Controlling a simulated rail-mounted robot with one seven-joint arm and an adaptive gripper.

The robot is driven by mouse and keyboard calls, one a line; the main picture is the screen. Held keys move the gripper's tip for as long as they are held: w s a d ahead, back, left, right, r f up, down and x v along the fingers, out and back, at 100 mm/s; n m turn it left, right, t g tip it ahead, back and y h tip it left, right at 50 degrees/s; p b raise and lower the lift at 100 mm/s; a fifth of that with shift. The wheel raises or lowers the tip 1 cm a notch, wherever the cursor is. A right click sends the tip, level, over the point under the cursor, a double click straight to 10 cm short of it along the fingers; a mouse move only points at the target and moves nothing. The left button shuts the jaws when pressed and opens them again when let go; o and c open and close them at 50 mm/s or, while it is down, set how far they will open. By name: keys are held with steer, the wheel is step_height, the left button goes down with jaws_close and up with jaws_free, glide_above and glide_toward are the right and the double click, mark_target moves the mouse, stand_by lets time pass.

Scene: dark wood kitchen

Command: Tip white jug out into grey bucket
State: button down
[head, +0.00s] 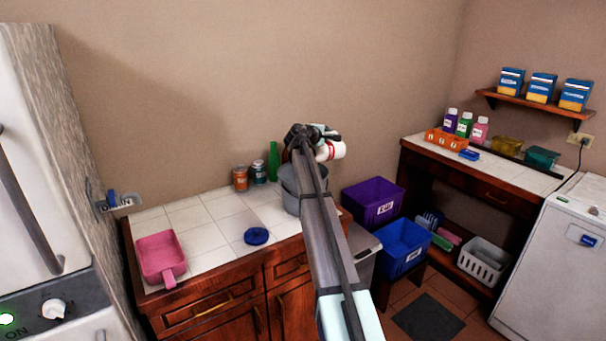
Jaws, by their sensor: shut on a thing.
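The white jug (334,150) with a red band is held up above the right side of the tiled counter. It looks tilted on its side; its opening is too small to make out. My gripper (318,136) is shut on the jug, with its fingers partly hidden by my arm. The grey bucket (290,202) stands on the counter below and slightly left of the jug.
Tiles between tray and bucket are mostly clear.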

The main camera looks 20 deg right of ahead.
mark_target(334, 132)
steer(key=shift+s+a+r+n+t+h+b, duration=0.15)
steer(key=shift+a+r+h+b, duration=0.25)
steer(key=shift+b, duration=0.85)
steer(key=shift+a+r+n+t+h+b, duration=0.15)
steer(key=shift+a+r+h+b, duration=0.25)
steer(key=shift+b, duration=0.8)
steer(key=shift+d+r+p, duration=0.15)
steer(key=shift+r+p, duration=0.1)
steer(key=shift+p, duration=0.7)
steer(key=d+y+p, duration=0.1)
steer(key=p, duration=0.2)
steer(key=d+f+g+y+p, duration=0.1)
steer(key=d+p, duration=0.1)
steer(key=p, duration=0.1)
steer(key=w+d+m+y+p, duration=0.1)
steer(key=p, duration=0.2)
steer(key=shift+d+f, duration=0.2)
steer(key=shift+f, duration=0.1)
steer(key=shift+f+g, duration=0.3)
steer(key=shift+f, duration=0.1)
steer(key=shift+d+r+y+p, duration=0.1)
steer(key=shift+y+p, duration=0.2)
